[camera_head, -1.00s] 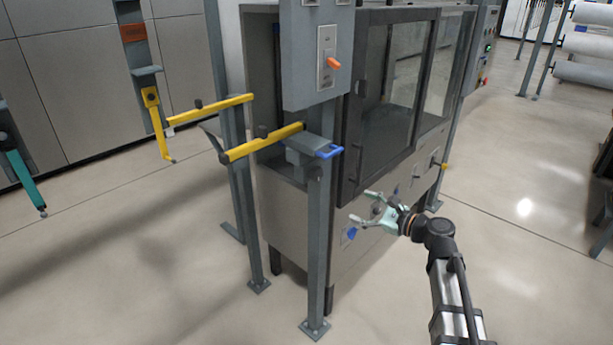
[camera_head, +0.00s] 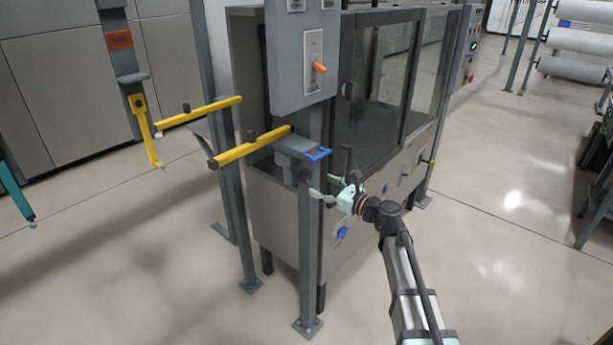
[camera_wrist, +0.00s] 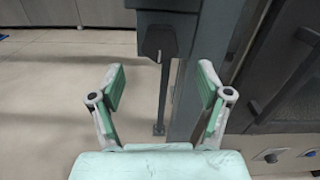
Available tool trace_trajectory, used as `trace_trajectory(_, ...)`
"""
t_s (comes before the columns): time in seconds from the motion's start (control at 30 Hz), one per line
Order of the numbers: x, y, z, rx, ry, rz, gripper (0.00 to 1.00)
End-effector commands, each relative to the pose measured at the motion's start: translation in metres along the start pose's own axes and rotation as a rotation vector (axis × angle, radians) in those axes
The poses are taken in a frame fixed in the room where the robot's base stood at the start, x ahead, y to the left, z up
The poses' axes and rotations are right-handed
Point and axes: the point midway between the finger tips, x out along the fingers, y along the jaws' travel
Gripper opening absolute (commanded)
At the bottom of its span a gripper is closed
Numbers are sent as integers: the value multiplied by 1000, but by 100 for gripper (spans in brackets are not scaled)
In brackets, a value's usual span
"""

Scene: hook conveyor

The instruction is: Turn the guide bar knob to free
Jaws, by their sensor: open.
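Two yellow guide bars (camera_head: 252,146) stand at the left of the machine, each with small black knobs on top. A dark knob (camera_wrist: 160,40) with a pale mark sits on the grey post, near the top of the wrist view, ahead of and between my fingers. A dark knob also shows on the post in the head view (camera_head: 304,175), just below the blue-handled bracket (camera_head: 318,154); I take it to be the same one. My gripper (camera_head: 331,177) is open and empty, right of the post and apart from the knob.
A grey box with an orange lever (camera_head: 320,68) is on the post above. The glass-doored machine (camera_head: 375,130) stands right behind my gripper, with blue knobs (camera_head: 341,232) on its lower panel. A hanging yellow hook (camera_head: 147,135) is at left. Floor in front is clear.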

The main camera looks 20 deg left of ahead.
Motion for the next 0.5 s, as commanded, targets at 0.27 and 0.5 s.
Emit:
trace_trajectory(0.27,50,-1,2,-1,1,2,77)
trace_trajectory(0.5,68,0,0,-1,0,1,77)
